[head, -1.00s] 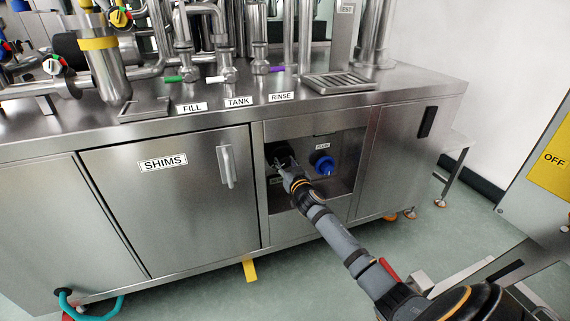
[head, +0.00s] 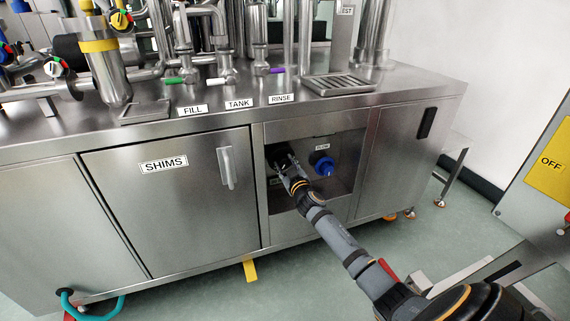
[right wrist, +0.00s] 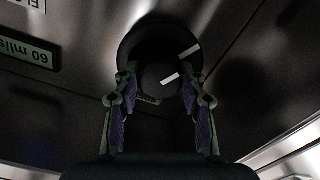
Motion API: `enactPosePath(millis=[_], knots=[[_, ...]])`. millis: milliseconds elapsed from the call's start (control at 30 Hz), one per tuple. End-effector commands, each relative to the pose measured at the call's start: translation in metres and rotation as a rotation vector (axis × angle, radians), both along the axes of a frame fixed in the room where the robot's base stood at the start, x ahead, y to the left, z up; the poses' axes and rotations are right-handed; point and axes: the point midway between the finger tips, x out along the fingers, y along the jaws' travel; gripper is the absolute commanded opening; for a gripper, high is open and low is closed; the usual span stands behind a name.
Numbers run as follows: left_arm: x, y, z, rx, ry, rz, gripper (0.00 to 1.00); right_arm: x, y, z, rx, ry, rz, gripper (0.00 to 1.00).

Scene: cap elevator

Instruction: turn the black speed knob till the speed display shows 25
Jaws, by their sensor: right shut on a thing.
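The black speed knob (head: 279,155) sits in the recessed panel of the steel cabinet, mostly covered by my right gripper (head: 285,161). In the right wrist view the round black knob (right wrist: 153,74) is between the two fingers of my right gripper (right wrist: 160,90), which is shut on it. A white line on the knob and a second white mark above and right of it show there. A small label behind the knob is partly hidden. The speed display cannot be read in either view. My left gripper is not in view.
A blue knob (head: 324,167) under a FLOW label (head: 322,147) is just right of the black knob. A display (right wrist: 27,53) in the right wrist view seems to read 60 ml/s. The recess walls are close around my gripper. The SHIMS door (head: 180,205) is to the left.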

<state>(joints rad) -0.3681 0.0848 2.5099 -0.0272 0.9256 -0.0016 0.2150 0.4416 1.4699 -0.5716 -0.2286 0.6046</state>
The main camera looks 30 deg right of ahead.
Motion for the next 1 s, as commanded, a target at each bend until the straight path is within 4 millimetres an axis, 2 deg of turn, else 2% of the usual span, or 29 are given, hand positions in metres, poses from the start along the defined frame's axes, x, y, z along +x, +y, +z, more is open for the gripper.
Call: enactPosePath(millis=[500, 1000], knots=[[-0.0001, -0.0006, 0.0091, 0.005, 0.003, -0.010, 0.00, 0.0003, 0.0008, 0.0013, -0.401, 0.095, 0.001, 0.09], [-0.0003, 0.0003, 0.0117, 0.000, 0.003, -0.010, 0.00, 0.0004, 0.0010, 0.0008, -0.536, 0.126, 0.001, 0.09]])
